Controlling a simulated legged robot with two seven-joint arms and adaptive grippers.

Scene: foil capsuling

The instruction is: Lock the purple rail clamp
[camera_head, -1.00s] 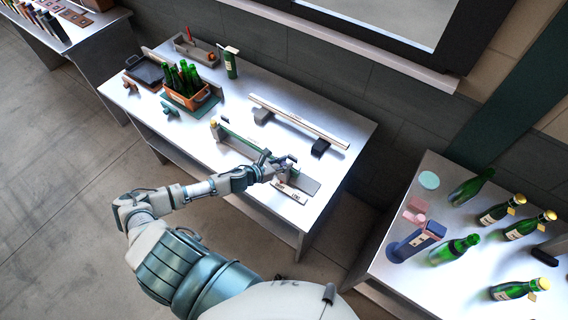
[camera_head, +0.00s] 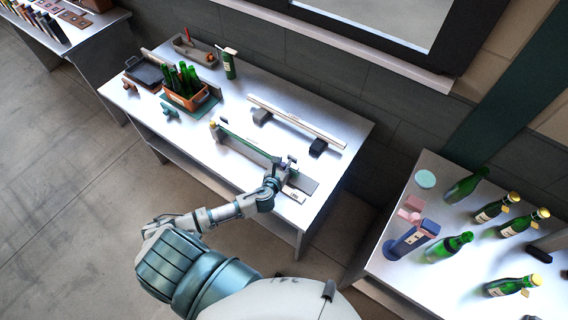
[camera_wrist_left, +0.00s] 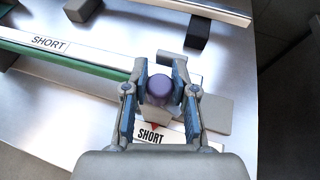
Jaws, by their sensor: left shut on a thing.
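The purple rail clamp (camera_wrist_left: 158,90) shows as a round purple knob between my left fingers in the left wrist view. My left gripper (camera_wrist_left: 159,84) is shut on it, one finger on each side. In the head view my left gripper (camera_head: 281,172) is at the right end of the long rail with a green strip (camera_head: 240,145), and it hides most of the clamp. In the left wrist view a "SHORT" plate (camera_wrist_left: 151,137) with a red mark lies just below the knob. Whether the clamp is locked cannot be told. My right gripper is not in view.
A second long rail (camera_head: 297,122) rests on dark blocks farther back. An orange crate of green bottles (camera_head: 190,97) and a dark tray (camera_head: 146,72) stand at the bench's left. Another table (camera_head: 408,272) with bottles is at the right. The bench front is clear.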

